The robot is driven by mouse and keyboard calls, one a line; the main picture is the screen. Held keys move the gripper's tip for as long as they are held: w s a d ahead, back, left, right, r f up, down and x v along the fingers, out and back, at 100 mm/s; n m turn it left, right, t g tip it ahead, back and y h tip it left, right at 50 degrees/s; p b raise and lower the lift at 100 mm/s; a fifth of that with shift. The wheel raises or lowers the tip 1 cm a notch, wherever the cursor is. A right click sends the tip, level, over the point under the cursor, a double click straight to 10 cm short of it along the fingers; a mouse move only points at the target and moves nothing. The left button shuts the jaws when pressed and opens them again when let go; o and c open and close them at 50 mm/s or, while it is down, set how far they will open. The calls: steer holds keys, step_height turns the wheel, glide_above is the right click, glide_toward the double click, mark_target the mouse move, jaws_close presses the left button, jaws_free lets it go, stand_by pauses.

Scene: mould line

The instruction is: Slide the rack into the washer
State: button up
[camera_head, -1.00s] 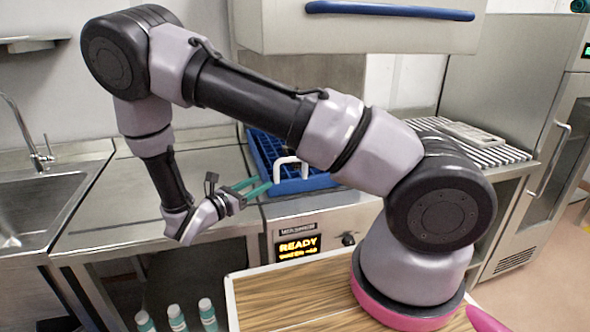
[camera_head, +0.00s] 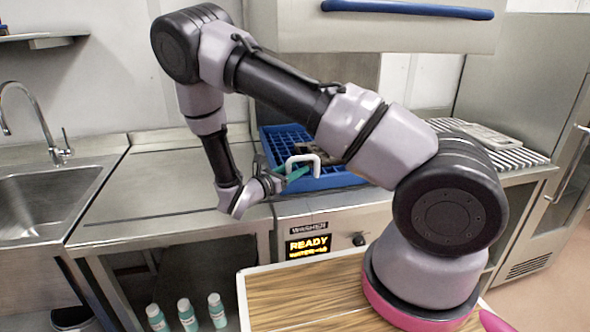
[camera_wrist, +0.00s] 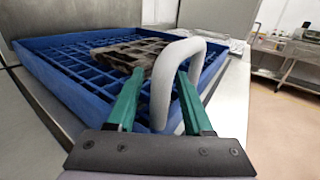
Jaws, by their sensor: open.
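The blue rack (camera_head: 335,181) with a grid floor sits at counter height beneath the raised washer hood (camera_head: 390,28). A brown, grid-like mould (camera_wrist: 130,54) lies in it. The rack's pale arched handle (camera_head: 303,158) stands at its near side; in the wrist view the handle (camera_wrist: 160,92) rises between my gripper's two green fingers. My gripper (camera_head: 292,174) is open, one finger on each side of the handle, without a visible grip on it. The washer front (camera_head: 345,222) shows a lit "READY" panel. My arm hides the rack's right part in the head view.
A steel counter (camera_head: 150,196) and a sink (camera_head: 45,205) lie to the left. A slatted shelf (camera_head: 510,155) with a flat tray is at the right, beside a tall steel cabinet (camera_head: 550,110). Several bottles (camera_head: 187,315) stand low in front.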

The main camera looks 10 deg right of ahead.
jaws_close()
stand_by(1.3)
